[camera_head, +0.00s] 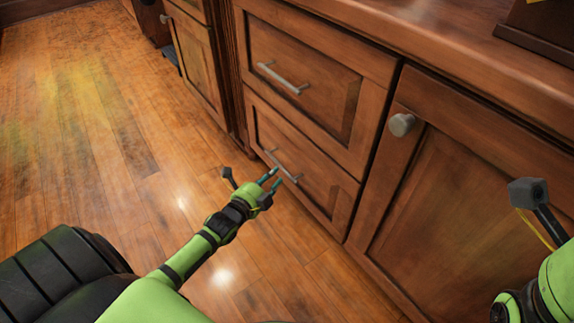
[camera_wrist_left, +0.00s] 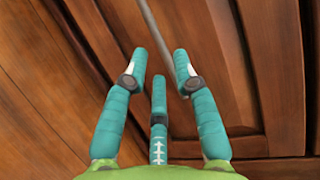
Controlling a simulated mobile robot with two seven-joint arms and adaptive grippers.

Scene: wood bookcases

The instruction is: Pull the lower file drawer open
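The lower file drawer (camera_head: 318,190) is a brown wood front with a raised panel and looks shut, flush with the cabinet. Its metal bar handle (camera_head: 282,165) shows at the upper left of the panel. My left gripper (camera_head: 273,177) is at this handle, its teal fingertips close to the bar. In the left wrist view the fingers of my left gripper (camera_wrist_left: 160,68) are spread apart, and the grey handle bar (camera_wrist_left: 155,40) runs between and beyond them. I cannot tell whether any finger touches it. My right gripper is out of view; only part of my right arm shows at the right edge.
The upper drawer (camera_head: 315,80) with its own bar handle (camera_head: 283,78) is directly above and shut. A cabinet door (camera_head: 470,215) with a round knob (camera_head: 401,124) is to the right. Open wood floor (camera_head: 100,140) lies to the left.

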